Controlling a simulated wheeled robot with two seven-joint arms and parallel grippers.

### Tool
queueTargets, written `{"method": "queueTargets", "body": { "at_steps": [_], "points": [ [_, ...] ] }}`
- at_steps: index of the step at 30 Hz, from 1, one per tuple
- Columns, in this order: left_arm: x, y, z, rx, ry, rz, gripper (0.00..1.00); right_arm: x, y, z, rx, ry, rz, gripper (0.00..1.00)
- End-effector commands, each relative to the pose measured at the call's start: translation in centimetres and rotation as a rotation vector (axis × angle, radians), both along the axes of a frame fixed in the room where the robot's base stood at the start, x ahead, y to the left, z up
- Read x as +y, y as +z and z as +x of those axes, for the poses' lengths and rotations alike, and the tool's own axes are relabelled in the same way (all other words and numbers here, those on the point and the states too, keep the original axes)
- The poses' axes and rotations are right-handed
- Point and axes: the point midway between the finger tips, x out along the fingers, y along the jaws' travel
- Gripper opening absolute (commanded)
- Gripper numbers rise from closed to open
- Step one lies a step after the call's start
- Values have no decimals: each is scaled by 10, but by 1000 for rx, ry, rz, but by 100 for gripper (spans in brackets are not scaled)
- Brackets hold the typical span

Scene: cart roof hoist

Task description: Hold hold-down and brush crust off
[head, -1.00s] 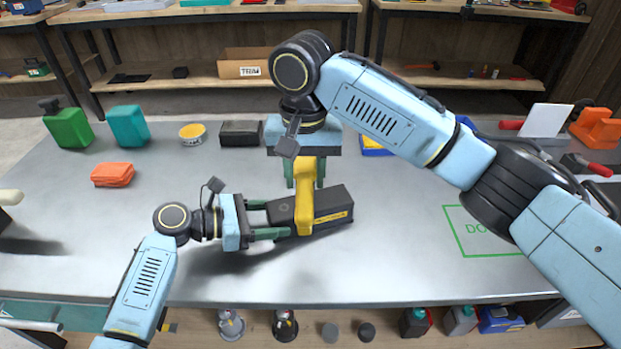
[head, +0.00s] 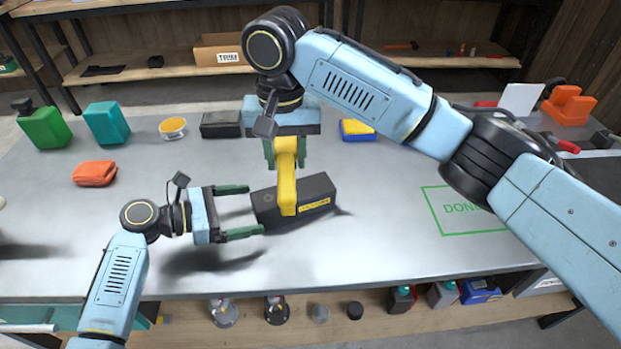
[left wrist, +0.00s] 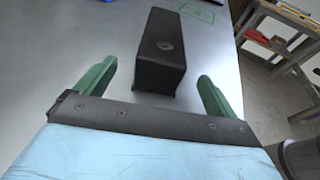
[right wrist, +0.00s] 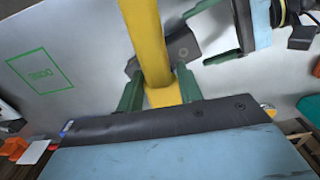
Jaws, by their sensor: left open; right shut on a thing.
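A dark rectangular block (head: 320,190) with a yellow label lies on the grey table; a small round mark shows on its top in the left wrist view (left wrist: 165,46). I cannot make out any crust. My right gripper (head: 287,160) is shut on a yellow bar-shaped piece (head: 287,185), which hangs down in front of the block. I cannot tell whether the two touch. The yellow piece also crosses the right wrist view (right wrist: 145,40). My left gripper (head: 254,209) is open at the block's left end, fingers apart and empty.
A green outlined area marked DONE (head: 436,212) lies at the right. A green container (head: 44,128), teal container (head: 106,124), orange cloth-like item (head: 94,173), yellow tin (head: 172,128), dark box (head: 221,124) and blue-yellow sponge-like item (head: 357,131) stand around behind. The table's front is clear.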

Motion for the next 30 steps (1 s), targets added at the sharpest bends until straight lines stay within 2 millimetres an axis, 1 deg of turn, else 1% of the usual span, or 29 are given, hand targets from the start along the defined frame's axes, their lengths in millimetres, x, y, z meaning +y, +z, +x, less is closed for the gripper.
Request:
{"method": "queueTargets", "body": {
  "at_steps": [1,3,12,15,24,25,26,30],
  "points": [
    [5,4,-1,1,1,2,95,0,7,0,0,0,0,15],
    [12,7,-4,1,1,3,95,0,12,0,0,0,0,15],
    [38,18,-12,1,1,2,95,0,32,0,0,0,0,15],
    [43,20,-14,0,0,1,95,0,35,0,0,0,0,15],
    [45,19,-15,-1,0,1,95,0,35,0,0,0,0,15],
    [45,19,-15,-1,0,1,98,0,35,0,0,0,0,15],
    [45,19,-15,-1,0,1,100,0,35,0,0,0,0,15],
    [45,19,-15,-1,0,1,100,0,35,0,0,0,0,15]
  ]
}}
